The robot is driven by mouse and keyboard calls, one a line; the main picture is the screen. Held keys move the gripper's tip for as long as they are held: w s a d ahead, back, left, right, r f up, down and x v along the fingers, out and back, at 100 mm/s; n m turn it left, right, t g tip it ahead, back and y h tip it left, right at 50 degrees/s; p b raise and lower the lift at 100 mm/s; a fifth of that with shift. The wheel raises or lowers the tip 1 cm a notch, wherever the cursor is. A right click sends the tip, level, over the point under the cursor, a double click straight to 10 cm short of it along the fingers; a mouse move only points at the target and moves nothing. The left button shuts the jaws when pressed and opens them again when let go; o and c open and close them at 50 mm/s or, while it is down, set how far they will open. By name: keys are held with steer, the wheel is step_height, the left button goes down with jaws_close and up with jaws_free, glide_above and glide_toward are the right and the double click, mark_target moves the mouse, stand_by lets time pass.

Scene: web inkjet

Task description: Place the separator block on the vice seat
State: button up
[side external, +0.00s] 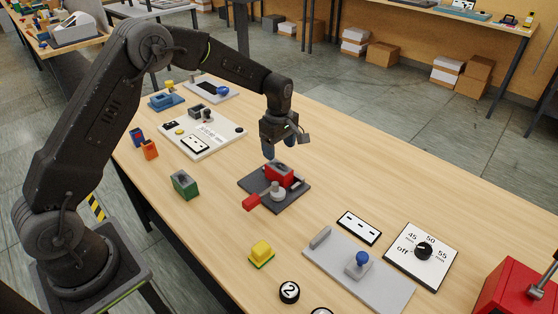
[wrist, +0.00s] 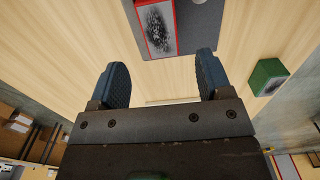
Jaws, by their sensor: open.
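My gripper (side external: 279,148) is open and empty, pointing down above a dark plate (side external: 295,200). Its two blue fingers frame the bottom of the wrist view (wrist: 162,66). On the plate stands a red vice-like piece (side external: 283,174) with a grey round post and a red handle. In the wrist view this red piece (wrist: 174,20) shows a speckled grey and black face, cut off by the top edge. A green block (side external: 184,184) with a grey top stands on the table left of the plate; it also shows in the wrist view (wrist: 268,78). No label tells which piece is the separator block.
A yellow button (side external: 262,251), a grey panel with a blue knob (side external: 358,262) and a dial plate (side external: 422,254) lie toward the front right. Small blue and orange blocks (side external: 149,149) and a white panel (side external: 215,143) lie at left. Bare table surrounds the dark plate.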

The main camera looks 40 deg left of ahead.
steer(key=shift+r, duration=2.2)
step_height(320, 180, up, 7)
steer(key=m+t, duration=0.1)
steer(key=m, duration=0.2)
glide_above(279, 167)
steer(key=s+d, duration=0.1)
steer(key=s, duration=0.3)
steer(key=s+d+r+m+t, duration=0.2)
steer(key=s+r+m, duration=0.3)
steer(key=s+r, duration=0.35)
steer(key=s+d+m+t, duration=0.1)
steer(key=s+m+t, duration=0.1)
steer(key=s+m, duration=0.8)
steer(key=s, duration=0.9)
steer(key=shift+d+t, duration=0.2)
steer(key=shift+t, duration=0.1)
